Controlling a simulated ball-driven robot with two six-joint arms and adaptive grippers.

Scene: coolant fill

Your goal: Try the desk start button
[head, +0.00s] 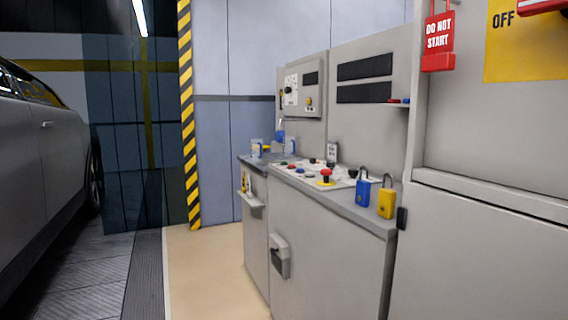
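The control desk (325,245) stands in the middle right of the head view, seen at an angle. Its sloped white panel (300,174) carries several small buttons and knobs. A red padlock with a "DO NOT START" tag (438,42) hangs on the tall cabinet at the right. Neither of my grippers is in view.
A blue padlock (363,192) and a yellow padlock (387,200) stand on the desk's right end. The grey cabinet (480,260) fills the right side. A grey car (45,165) is at the left. Beige floor (205,275) before the desk is clear.

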